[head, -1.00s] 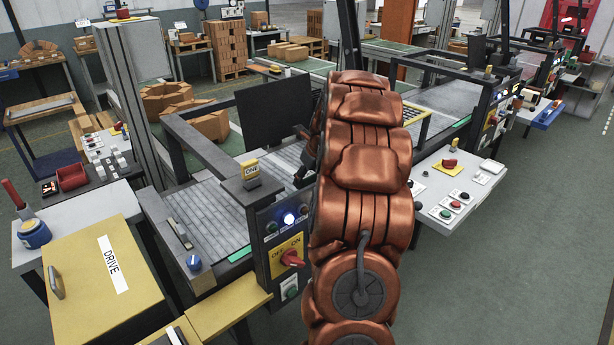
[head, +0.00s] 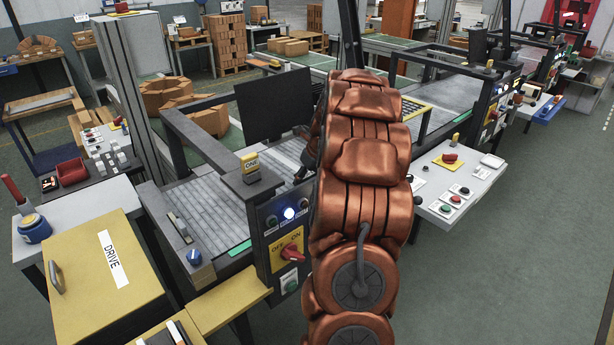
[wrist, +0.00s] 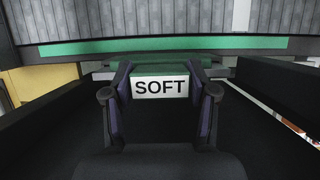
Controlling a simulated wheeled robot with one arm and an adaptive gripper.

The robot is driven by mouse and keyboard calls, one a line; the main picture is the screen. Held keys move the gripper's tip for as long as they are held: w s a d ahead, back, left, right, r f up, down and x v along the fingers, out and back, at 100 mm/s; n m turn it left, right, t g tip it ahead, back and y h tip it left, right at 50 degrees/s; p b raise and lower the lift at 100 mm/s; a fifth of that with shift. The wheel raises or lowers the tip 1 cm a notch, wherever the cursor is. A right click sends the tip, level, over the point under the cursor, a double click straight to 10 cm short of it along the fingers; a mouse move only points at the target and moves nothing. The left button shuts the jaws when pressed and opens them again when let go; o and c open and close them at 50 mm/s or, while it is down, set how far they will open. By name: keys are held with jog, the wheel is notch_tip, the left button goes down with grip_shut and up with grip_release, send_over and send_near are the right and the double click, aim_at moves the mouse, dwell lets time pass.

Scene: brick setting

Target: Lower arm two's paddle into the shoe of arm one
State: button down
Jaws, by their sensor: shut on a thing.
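In the wrist view my gripper (wrist: 160,76) is shut on a block with a green top and a white label reading SOFT (wrist: 160,88). Its two dark fingers press on the left and right sides of the block. A dark post with a yellow tag reading ONE (head: 250,162) stands left of my arm, beside a grey slatted bed (head: 212,208). I cannot make out a paddle or a shoe for certain.
Below the ONE tag is a panel with a lit button and a red switch (head: 292,252). A yellow DRIVE box (head: 85,285) stands at the front left. A white button table (head: 455,190) is right of my arm. Green floor is free at the right.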

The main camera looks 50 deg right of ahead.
jog(key=shift+f, duration=0.65)
jog(key=shift+c, duration=1.2)
grip_release()
jog(key=v, duration=1.2)
jog(key=shift+w, duration=0.1)
